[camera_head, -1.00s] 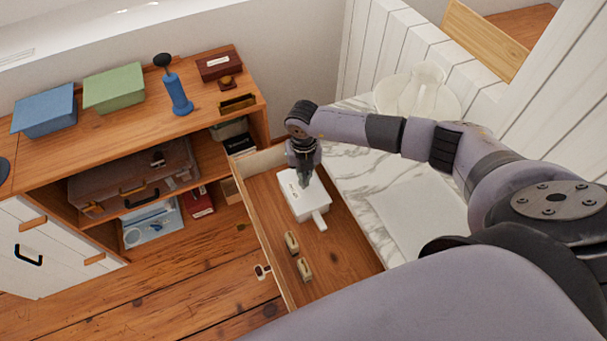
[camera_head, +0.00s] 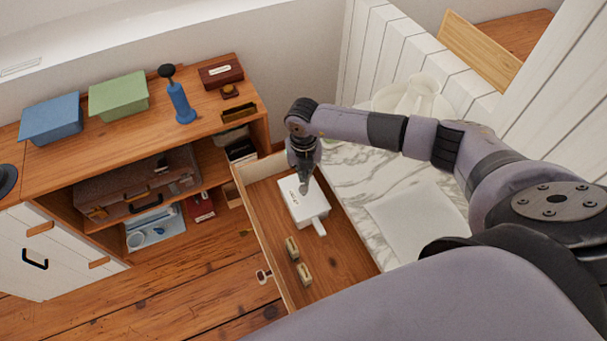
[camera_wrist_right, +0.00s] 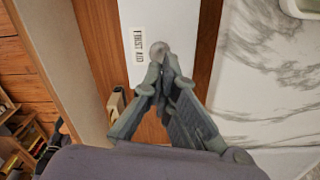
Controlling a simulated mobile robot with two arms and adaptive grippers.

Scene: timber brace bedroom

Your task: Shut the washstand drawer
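The washstand drawer (camera_head: 347,262) stands pulled out from under the marble top, its front panel (camera_head: 262,245) facing the shelf unit. In it lie a white first aid box (camera_head: 294,212) with a round grey knob and a pale handle, and two small wooden pieces (camera_head: 292,247). My right gripper (camera_head: 305,178) points down over the box, inside the drawer's outline. In the right wrist view the right gripper's fingertips (camera_wrist_right: 163,72) are together beside the knob (camera_wrist_right: 159,50). Whether they touch it is unclear. My left gripper is out of view.
The marble washstand top (camera_head: 362,160) carries a pale jug and basin (camera_head: 415,98) and a white sheet (camera_head: 415,220). A wooden shelf unit (camera_head: 205,128) with boxes and a suitcase stands left of the drawer. Bare floor (camera_head: 190,270) lies between them.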

